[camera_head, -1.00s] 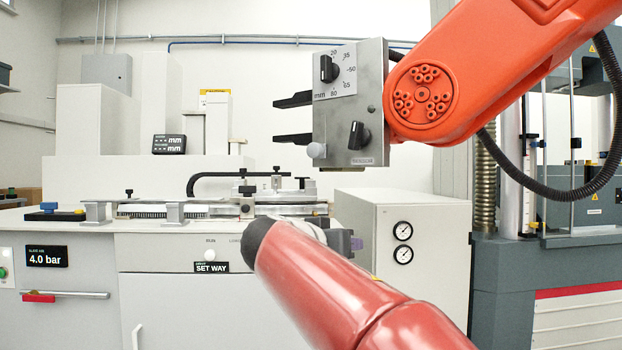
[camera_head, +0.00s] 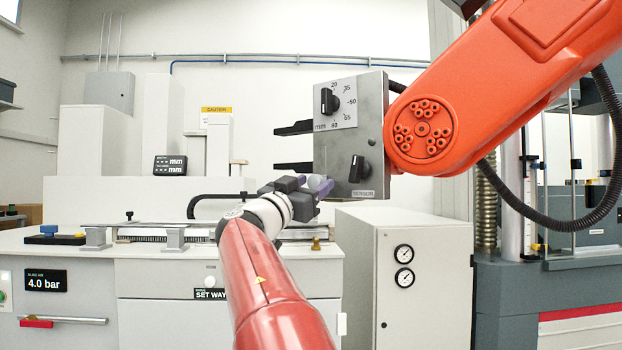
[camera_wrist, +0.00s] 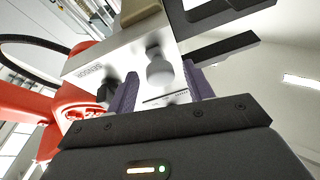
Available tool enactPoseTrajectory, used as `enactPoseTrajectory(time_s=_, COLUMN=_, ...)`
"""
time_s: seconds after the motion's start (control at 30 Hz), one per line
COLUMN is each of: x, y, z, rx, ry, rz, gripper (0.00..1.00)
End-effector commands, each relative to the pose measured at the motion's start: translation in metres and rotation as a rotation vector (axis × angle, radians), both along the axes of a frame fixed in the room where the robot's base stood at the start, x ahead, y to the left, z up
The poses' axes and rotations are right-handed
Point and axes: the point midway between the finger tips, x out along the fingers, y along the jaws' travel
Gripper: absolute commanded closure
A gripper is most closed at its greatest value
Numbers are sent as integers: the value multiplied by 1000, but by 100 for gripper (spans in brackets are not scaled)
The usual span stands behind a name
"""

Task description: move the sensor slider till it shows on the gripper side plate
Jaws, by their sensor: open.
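The gripper side plate (camera_head: 340,140) is a grey metal plate on the orange arm, with a dial marked in mm and a black knob (camera_head: 359,169) above a SENSOR label (camera_head: 363,193). The sensor slider, a pale round knob (camera_head: 315,182), sits at the plate's lower left; in the wrist view its knob (camera_wrist: 159,70) shows large, near a dark slot. My gripper (camera_head: 316,186) is open, its purple fingers at the slider. In the wrist view the knob lies between the fingertips (camera_wrist: 160,83); whether they touch it I cannot tell.
The orange arm (camera_head: 510,90) stands close on the right, with a black cable. Two black jaws (camera_head: 293,147) stick out left of the plate. A grey cabinet with gauges (camera_head: 404,266) stands below, and a bench (camera_head: 70,250) is at left.

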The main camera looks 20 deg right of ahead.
Motion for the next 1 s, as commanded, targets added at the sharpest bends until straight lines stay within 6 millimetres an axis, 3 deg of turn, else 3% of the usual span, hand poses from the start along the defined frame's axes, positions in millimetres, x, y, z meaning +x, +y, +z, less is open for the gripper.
enactPoseTrajectory(time_s=0.27, x=2, y=-1, z=0, rx=0, ry=1, rz=1, gripper=48)
enactPoseTrajectory(time_s=0.67, x=1, y=-1, z=0, rx=0, ry=1, rz=1, gripper=99)
enactPoseTrajectory(time_s=1.0, x=2, y=-2, z=1, rx=1, ry=-1, rz=2, gripper=100)
